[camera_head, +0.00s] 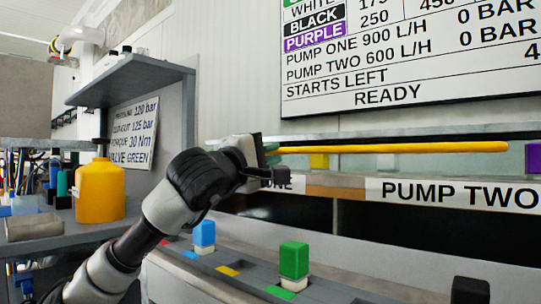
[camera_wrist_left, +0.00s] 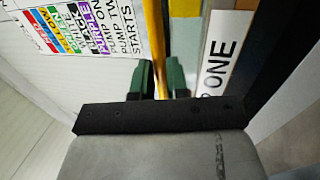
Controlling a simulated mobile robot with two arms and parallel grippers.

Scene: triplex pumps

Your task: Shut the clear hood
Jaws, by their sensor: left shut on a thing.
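The yellow handle bar (camera_head: 400,148) of the clear hood runs level across the head view, above the PUMP TWO label. The hood's clear panel is hard to make out; only faint glassy edges show behind the bar. My left gripper (camera_head: 273,154) is shut on the left end of the bar. In the left wrist view the bar (camera_wrist_left: 154,45) passes between the green fingers of my left gripper (camera_wrist_left: 160,80). My right gripper is not in view.
A blue block (camera_head: 204,233), a green block (camera_head: 294,260) and a black block (camera_head: 470,291) stand along the lower ledge. A yellow bottle (camera_head: 100,190) stands on the grey bench at left, beneath a shelf (camera_head: 130,75). A sign board (camera_head: 400,50) hangs above the bar.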

